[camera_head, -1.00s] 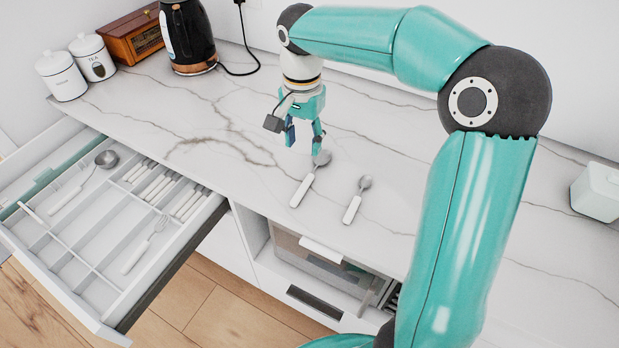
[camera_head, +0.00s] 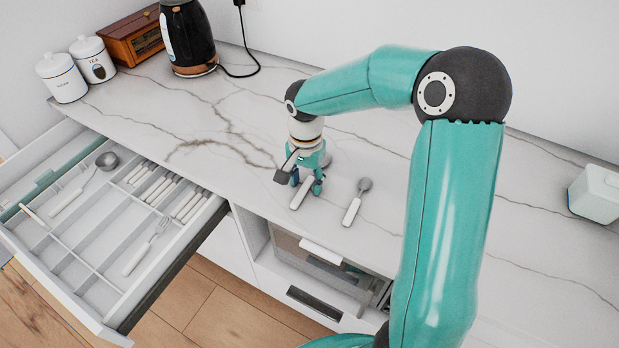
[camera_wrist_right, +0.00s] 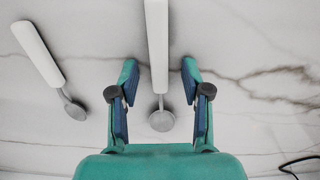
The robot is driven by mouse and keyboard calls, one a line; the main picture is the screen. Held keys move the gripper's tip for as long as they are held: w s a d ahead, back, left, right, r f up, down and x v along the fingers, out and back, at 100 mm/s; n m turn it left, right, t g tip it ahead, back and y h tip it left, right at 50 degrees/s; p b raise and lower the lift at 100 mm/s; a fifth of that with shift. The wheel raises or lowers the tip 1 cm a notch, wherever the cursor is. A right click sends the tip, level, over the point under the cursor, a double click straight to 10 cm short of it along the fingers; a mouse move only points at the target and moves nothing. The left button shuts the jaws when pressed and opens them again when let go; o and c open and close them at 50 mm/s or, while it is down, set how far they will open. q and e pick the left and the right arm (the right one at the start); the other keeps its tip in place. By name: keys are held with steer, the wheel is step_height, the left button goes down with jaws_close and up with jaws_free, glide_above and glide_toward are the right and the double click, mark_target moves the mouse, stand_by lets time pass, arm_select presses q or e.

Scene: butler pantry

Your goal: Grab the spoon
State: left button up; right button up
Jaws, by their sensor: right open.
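Two spoons with white handles and grey metal bowls lie on the marble counter. The larger spoon (camera_head: 301,193) is partly hidden by my right gripper (camera_head: 305,187) in the head view. In the right wrist view the larger spoon (camera_wrist_right: 157,50) runs between the two open fingers of my right gripper (camera_wrist_right: 160,75), apart from both. Its bowl lies near the palm side. The smaller spoon (camera_head: 353,208) lies to the right in the head view; it also shows at the left of the right wrist view (camera_wrist_right: 38,55), outside the fingers. My left gripper is not in view.
An open drawer (camera_head: 110,309) at the left holds cutlery in compartments, with a ladle (camera_head: 104,163). A black kettle (camera_head: 187,38), white canisters (camera_head: 92,60) and a wooden box (camera_head: 133,38) stand at the back left. A pale container (camera_head: 597,194) stands at the far right.

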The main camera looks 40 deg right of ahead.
steer(key=shift+c, duration=0.2)
jaws_close()
steer(key=shift+r, duration=0.15)
